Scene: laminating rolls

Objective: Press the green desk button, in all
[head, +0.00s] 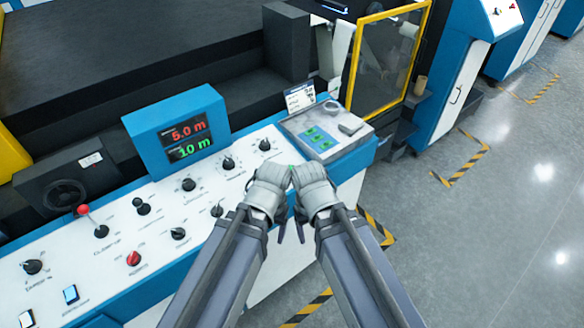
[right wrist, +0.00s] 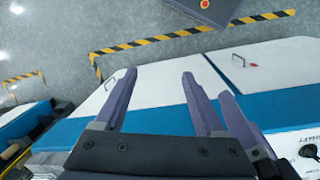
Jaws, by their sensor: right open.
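A green speck shows between the two wrists, too small to identify.
The blue display box (head: 177,132) reads 5.0 m and 10 m. A red-knobbed lever (head: 86,214), a red knob (head: 134,258) and several black knobs stand on the panel. A grey box (head: 327,131) with green patches sits at its right end. Open floor (head: 480,230) lies right.

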